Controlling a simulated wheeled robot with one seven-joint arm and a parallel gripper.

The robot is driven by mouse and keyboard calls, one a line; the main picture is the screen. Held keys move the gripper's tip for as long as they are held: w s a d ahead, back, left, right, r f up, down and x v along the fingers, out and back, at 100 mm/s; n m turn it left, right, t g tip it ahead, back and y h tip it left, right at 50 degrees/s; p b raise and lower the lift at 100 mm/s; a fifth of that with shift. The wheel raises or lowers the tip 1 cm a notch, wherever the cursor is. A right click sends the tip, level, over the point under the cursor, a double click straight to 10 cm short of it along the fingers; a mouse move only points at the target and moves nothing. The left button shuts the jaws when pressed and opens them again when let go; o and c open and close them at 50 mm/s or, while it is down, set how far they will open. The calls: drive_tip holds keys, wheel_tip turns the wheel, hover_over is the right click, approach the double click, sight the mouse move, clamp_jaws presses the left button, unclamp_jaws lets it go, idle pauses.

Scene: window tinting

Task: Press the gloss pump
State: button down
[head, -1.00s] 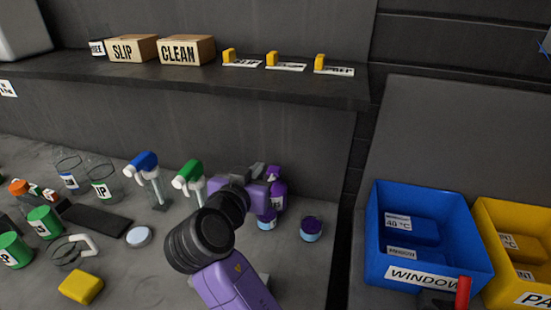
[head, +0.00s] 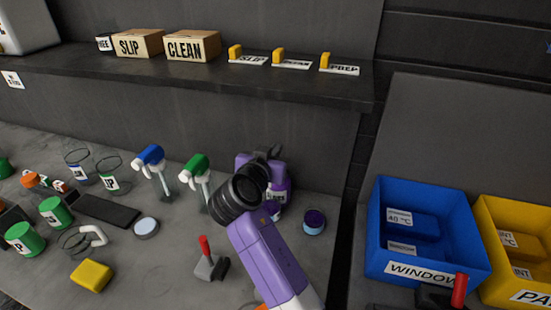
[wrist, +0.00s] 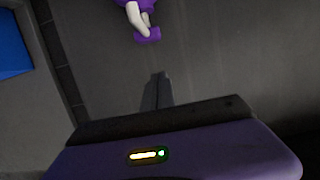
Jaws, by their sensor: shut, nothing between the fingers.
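A purple bottle (head: 280,186) with a white label stands upright near the back wall, partly hidden behind my arm. It appears to be the gloss pump, but its label cannot be read fully. In the wrist view a purple and white pump head (wrist: 146,30) shows at the top, beyond my fingertips. My gripper (head: 272,152) is shut and empty, up at about the height of the bottle's top. Its closed dark fingers also show in the wrist view (wrist: 157,88), apart from the pump head in that picture. Whether they touch the bottle cannot be seen in the head view.
Green (head: 195,172) and blue (head: 150,160) spray bottles stand to the left. A shelf (head: 200,85) overhangs behind. Blue (head: 430,235) and yellow (head: 515,250) bins are at right.

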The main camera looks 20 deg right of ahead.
drive_tip(key=shift+w+d+f+p, duration=0.1)
drive_tip(key=shift+f+p, duration=0.1)
drive_tip(key=shift+f, duration=0.85)
drive_tip(key=shift+w+d+f+p, duration=0.1)
drive_tip(key=shift+f+p, duration=0.1)
drive_tip(key=shift+f, duration=0.8)
drive_tip(key=shift+f, duration=0.15)
